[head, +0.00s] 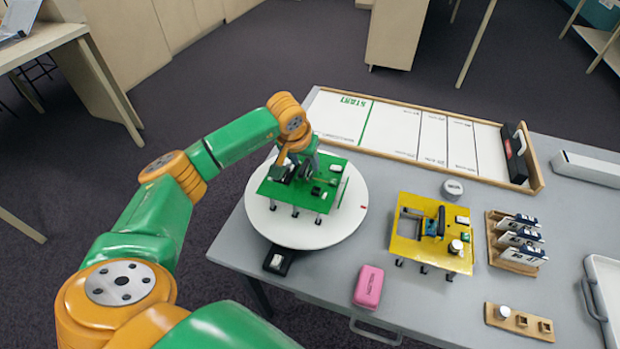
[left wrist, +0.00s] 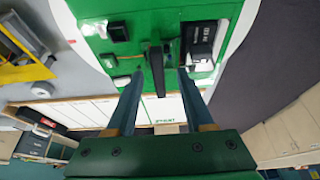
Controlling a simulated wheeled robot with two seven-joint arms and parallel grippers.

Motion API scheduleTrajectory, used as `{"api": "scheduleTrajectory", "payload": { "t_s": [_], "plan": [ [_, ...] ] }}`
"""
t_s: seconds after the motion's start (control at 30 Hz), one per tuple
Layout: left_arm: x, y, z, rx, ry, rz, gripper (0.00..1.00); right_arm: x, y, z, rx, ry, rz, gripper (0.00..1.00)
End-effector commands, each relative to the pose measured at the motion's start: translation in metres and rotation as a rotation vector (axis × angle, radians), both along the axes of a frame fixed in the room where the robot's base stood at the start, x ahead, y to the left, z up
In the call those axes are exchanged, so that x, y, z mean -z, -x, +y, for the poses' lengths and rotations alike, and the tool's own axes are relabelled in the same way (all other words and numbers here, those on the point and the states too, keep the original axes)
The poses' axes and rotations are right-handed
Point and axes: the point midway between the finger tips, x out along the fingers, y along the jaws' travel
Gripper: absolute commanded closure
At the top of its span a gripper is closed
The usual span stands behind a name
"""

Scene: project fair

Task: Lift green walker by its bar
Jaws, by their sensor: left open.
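The green walker (head: 335,187) is a flat green board on short legs. It stands on a white round turntable (head: 270,222) and carries small black and white parts. In the left wrist view the green walker (left wrist: 135,60) shows its dark bar (left wrist: 156,72) between my two fingers. My left gripper (head: 301,172) is over the walker in the head view. It is open in the left wrist view (left wrist: 160,80), with one finger on each side of the bar and gaps visible. Part of the bar is hidden by my gripper in the head view. My right gripper is not in view.
A yellow walker (head: 408,246) stands to the right, with a pink block (head: 369,287) in front. A long white track (head: 390,132) with a wooden rim lies behind. A card rack (head: 497,262) and a white tray (head: 603,272) are farther right.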

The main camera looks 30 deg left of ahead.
Motion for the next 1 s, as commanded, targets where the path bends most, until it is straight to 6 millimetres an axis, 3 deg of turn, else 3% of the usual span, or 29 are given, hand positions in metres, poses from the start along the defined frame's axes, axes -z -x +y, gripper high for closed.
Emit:
{"api": "scheduleTrajectory", "payload": {
  "t_s": [0.03,0.23,0.73,1.0],
  "plan": [
    [0.000,0.000,0.000,0.000,0.000,0.000,0.47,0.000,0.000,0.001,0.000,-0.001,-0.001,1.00],
    [0.000,0.000,0.000,-0.001,0.001,0.000,1.00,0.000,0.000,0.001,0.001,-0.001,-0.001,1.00],
    [-0.004,-0.001,-0.001,0.000,0.002,-0.005,1.00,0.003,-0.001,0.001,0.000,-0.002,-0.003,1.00],
    [-0.032,0.000,-0.001,0.000,0.002,-0.007,1.00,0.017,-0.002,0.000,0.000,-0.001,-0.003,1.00]
  ]
}}
